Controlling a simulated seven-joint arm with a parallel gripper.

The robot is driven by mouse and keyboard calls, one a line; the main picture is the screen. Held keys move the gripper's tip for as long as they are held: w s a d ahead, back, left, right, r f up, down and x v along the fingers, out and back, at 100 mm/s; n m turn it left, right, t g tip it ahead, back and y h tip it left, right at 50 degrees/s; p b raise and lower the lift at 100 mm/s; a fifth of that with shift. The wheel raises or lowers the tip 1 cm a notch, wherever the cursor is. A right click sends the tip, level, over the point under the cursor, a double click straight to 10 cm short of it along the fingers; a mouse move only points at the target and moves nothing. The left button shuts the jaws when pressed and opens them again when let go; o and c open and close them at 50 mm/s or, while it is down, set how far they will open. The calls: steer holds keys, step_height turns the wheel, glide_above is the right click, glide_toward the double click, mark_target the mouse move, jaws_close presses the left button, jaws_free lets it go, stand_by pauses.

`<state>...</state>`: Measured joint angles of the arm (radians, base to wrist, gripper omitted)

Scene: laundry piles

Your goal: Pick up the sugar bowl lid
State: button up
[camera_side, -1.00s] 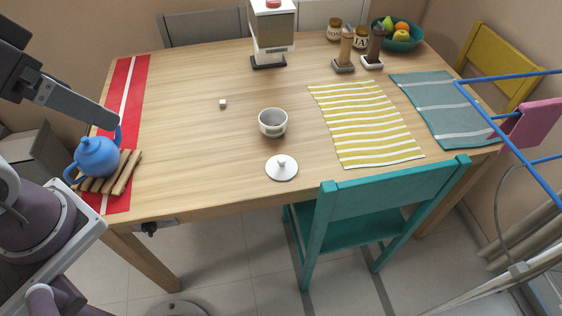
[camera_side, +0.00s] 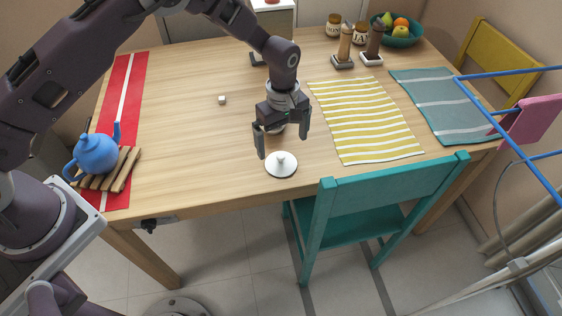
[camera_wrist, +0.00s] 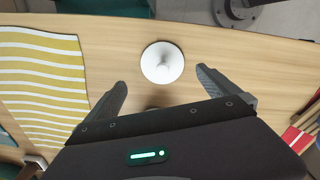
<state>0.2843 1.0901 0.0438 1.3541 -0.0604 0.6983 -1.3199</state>
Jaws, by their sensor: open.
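The sugar bowl lid (camera_side: 281,165) is a white round disc with a small knob, lying flat on the table near its front edge. It also shows in the wrist view (camera_wrist: 162,63), beyond and between my fingertips. My gripper (camera_side: 283,145) is open and empty, fingers pointing down, above the table just behind the lid. The white sugar bowl (camera_side: 275,128) is mostly hidden behind my gripper in the side view.
A yellow striped cloth (camera_side: 365,120) lies to the right. A blue teapot (camera_side: 96,154) sits on a wooden trivet at the left. A small white cube (camera_side: 222,100) lies behind. A teal chair (camera_side: 385,205) stands at the front edge.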

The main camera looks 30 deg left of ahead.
mark_target(281, 155)
steer(key=f, duration=0.6)
steer(key=shift+s+a, duration=0.1)
steer(key=shift+s, duration=0.1)
steer(key=shift+r, duration=0.1)
steer(key=c, duration=1.4)
